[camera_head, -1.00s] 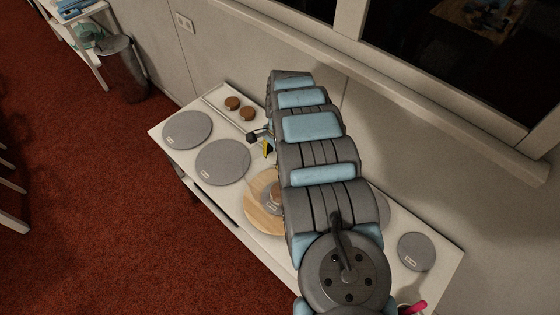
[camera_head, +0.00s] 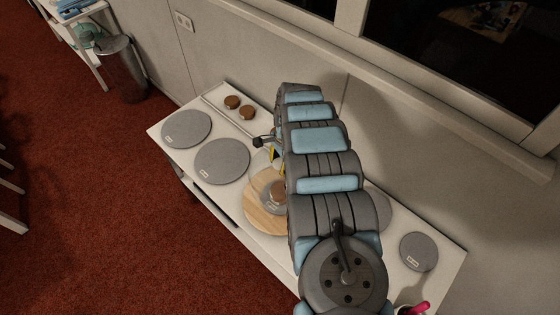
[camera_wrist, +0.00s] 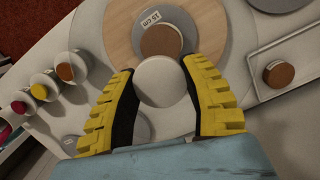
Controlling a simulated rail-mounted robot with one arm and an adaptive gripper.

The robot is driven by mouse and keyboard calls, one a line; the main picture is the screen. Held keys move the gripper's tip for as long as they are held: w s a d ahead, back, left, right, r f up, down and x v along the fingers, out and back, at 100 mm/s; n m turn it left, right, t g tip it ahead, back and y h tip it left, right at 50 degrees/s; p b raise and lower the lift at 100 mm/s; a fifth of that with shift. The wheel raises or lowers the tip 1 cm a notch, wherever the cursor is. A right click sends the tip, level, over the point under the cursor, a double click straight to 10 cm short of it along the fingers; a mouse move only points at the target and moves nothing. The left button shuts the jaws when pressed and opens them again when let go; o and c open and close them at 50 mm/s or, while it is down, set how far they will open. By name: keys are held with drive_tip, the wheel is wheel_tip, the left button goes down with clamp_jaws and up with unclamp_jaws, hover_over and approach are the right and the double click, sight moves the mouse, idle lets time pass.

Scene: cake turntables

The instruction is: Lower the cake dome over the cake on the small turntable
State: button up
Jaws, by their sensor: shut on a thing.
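The small grey turntable (camera_head: 268,208) lies on a round wooden board (camera_head: 256,218), and a brown-topped cake (camera_head: 277,190) sits on it, partly hidden by my arm. In the wrist view the small turntable (camera_wrist: 148,17) has a "15 cm" label, and the cake (camera_wrist: 162,41) is beyond my fingertips. My gripper (camera_wrist: 160,82) is shut on the cake dome, whose pale round top (camera_wrist: 160,76) shows between the yellow fingers. The dome's clear wall is hard to make out.
Two large grey turntables (camera_head: 222,161) (camera_head: 187,129) lie at the left of the white table (camera_head: 166,153). Two brown cakes (camera_head: 247,113) (camera_head: 232,102) sit on a tray at the back.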

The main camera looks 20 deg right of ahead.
drive_tip(key=shift+f+b, duration=2.8)
drive_tip(key=shift+f, duration=2.4)
drive_tip(key=shift+f+b, duration=0.3)
drive_tip(key=shift+f, duration=0.15)
drive_tip(key=o, duration=1.3)
drive_tip(key=shift+r, duration=0.15)
wheel_tip(320, 180, up, 7)
drive_tip(key=p, duration=0.4)
